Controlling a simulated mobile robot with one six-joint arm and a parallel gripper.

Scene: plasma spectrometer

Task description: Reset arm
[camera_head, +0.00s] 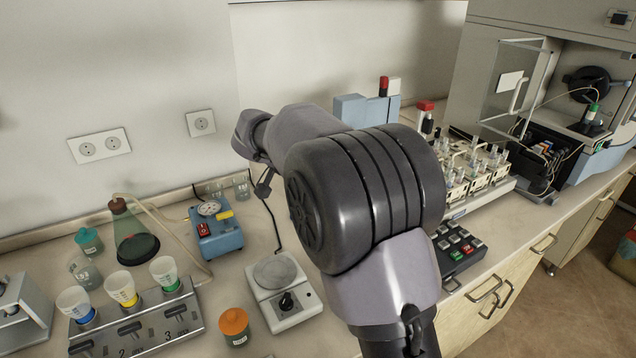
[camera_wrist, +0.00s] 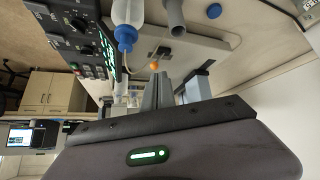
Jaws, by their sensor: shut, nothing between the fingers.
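My gripper (camera_wrist: 158,78) shows in the wrist view, where its narrow grey fingers are together with nothing held between them. Its dark body with a green light strip fills the lower part of that view. In the camera_head view my arm, bent at a large dark joint, rises through the middle over the bench; I cannot make out the fingers there.
The bench (camera_head: 205,345) holds a hot plate (camera_head: 283,290), a blue pump (camera_head: 217,232), a funnel rack (camera_head: 140,325), an orange-capped jar (camera_head: 234,325) and a black keypad (camera_head: 458,247). The open spectrometer (camera_head: 610,115) stands right. In the wrist view, a black control panel (camera_wrist: 80,40) is upper left.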

